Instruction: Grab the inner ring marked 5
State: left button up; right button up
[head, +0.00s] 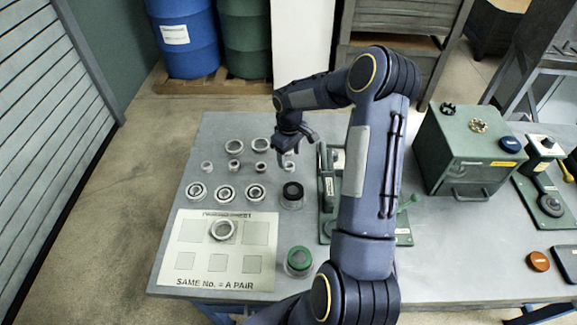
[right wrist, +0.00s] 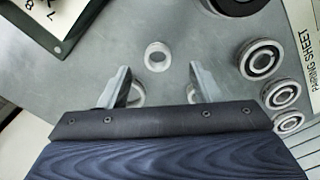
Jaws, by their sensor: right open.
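Several small inner rings stand in a row on the grey table, among them one at the left (head: 207,167), one beside it (head: 234,168) and another (head: 261,170). No number 5 is readable on any ring. My right gripper (head: 297,150) is open and empty, above the right end of this row. In the right wrist view a small pale ring (right wrist: 157,56) lies just beyond the gap between the two open fingertips (right wrist: 158,80), apart from both. Two more rings are partly hidden behind the fingers. My left gripper is not in view.
Larger rings (head: 234,146) stand behind; bearings (head: 225,193) lie in front. A black-lidded jar (head: 292,193), green-lidded jar (head: 299,261) and green machine (head: 470,155) stand to the right. The pairing sheet (head: 180,276) carries one ring (head: 223,230). My right arm hides some table.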

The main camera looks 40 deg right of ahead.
aim_at(289, 162)
jog(key=shift+w+d+f, duration=0.1)
jog(key=shift+w+f, duration=0.05)
jog(key=shift+f, duration=1.05)
jog(key=shift+w+d+f, duration=0.1)
jog(key=shift+f, duration=1.05)
jog(key=c, duration=1.1)
